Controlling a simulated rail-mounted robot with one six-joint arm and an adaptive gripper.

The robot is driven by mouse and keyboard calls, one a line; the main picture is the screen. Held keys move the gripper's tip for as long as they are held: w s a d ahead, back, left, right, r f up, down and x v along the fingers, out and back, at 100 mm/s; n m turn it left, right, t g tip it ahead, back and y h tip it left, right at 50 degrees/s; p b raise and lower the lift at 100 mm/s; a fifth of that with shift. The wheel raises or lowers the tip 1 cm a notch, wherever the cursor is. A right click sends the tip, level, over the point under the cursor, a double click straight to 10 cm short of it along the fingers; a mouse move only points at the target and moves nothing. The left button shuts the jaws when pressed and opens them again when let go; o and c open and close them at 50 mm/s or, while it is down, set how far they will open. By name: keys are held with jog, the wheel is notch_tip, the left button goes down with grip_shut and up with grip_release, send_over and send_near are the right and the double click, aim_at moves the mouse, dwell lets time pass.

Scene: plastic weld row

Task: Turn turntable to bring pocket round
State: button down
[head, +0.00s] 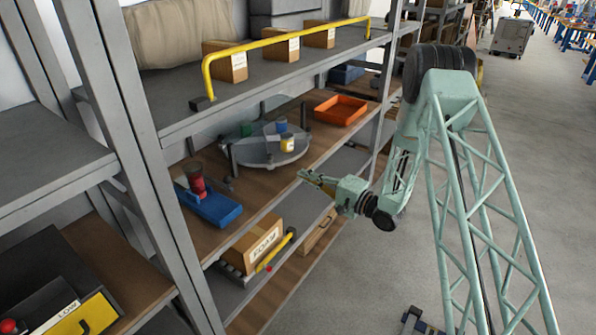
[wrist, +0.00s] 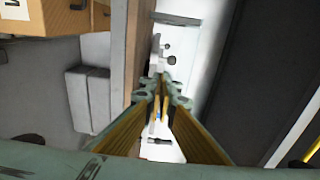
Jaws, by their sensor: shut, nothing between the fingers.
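The turntable (head: 256,153) is a round grey disc on the wooden middle shelf, with small posts around its edge. A white and yellow jar (head: 287,144) and a blue jar (head: 281,125) stand on its right side. A green item (head: 246,129) shows at its back left. I cannot make out the pocket clearly. My gripper (head: 303,174) is shut and empty, in front of the shelf edge and apart from the turntable, pointing toward the shelf. In the wrist view its yellow fingers (wrist: 161,80) meet at the tips.
An orange tray (head: 341,109) lies right of the turntable. A blue bin (head: 213,205) with a red item (head: 196,182) stands to the left. A yellow rail (head: 285,38) fronts the shelf above. A labelled box (head: 252,243) sits below. The aisle floor is clear at right.

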jog(key=shift+s+d, duration=0.5)
jog(key=shift+s, duration=0.05)
jog(key=shift+w+r, duration=0.1)
